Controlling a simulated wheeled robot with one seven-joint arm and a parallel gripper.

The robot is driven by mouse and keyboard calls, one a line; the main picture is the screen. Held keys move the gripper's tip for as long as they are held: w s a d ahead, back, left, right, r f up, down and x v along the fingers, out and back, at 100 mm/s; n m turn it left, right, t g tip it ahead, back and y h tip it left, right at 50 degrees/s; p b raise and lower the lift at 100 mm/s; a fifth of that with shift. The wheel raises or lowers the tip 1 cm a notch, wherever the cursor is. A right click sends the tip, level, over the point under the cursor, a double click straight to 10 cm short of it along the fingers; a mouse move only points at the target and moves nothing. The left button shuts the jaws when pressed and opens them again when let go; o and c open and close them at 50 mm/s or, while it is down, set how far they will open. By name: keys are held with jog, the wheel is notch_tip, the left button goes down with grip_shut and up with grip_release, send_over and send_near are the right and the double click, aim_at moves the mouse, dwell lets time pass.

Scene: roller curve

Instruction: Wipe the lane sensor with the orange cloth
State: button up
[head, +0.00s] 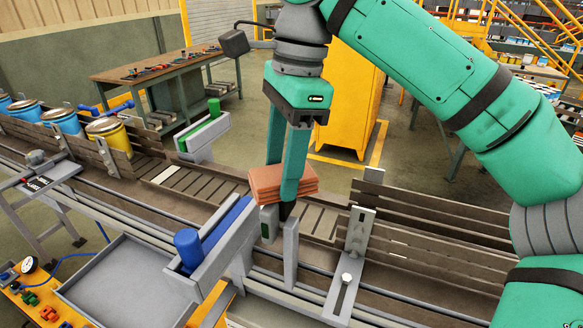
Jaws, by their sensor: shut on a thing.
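My gripper (286,190), green with two long fingers, points down over the roller conveyor near the picture's middle. It is shut on the orange cloth (265,181), a folded, layered pad. The cloth is held just above a small grey upright unit with a dark green face (268,224) on the conveyor's near side, which looks like the lane sensor. The near finger and the cloth hide part of that spot, so I cannot tell whether the cloth touches the unit.
The roller conveyor (190,182) runs across the view between slatted guard rails (435,215). Paint cans (110,135) stand on it at the left. A blue-roller arm (215,235) and an upright metal bracket (357,232) flank the gripper. An empty grey tray (120,285) sits front left.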

jog(key=shift+w+a, duration=0.35)
jog(key=shift+a, duration=0.5)
jog(key=shift+f, duration=0.1)
jog(key=shift+s+d+f, duration=0.1)
jog(key=shift+s+d, duration=0.15)
jog(key=shift+d, duration=0.4)
jog(key=shift+s+d+f, duration=0.1)
jog(key=shift+s+d, duration=0.2)
jog(key=shift+d, duration=0.35)
jog(key=shift+s+d+f, duration=0.1)
jog(key=shift+s+d, duration=0.15)
jog(key=shift+d, duration=0.4)
jog(key=shift+a+r, duration=0.1)
jog(key=shift+r, duration=3.05)
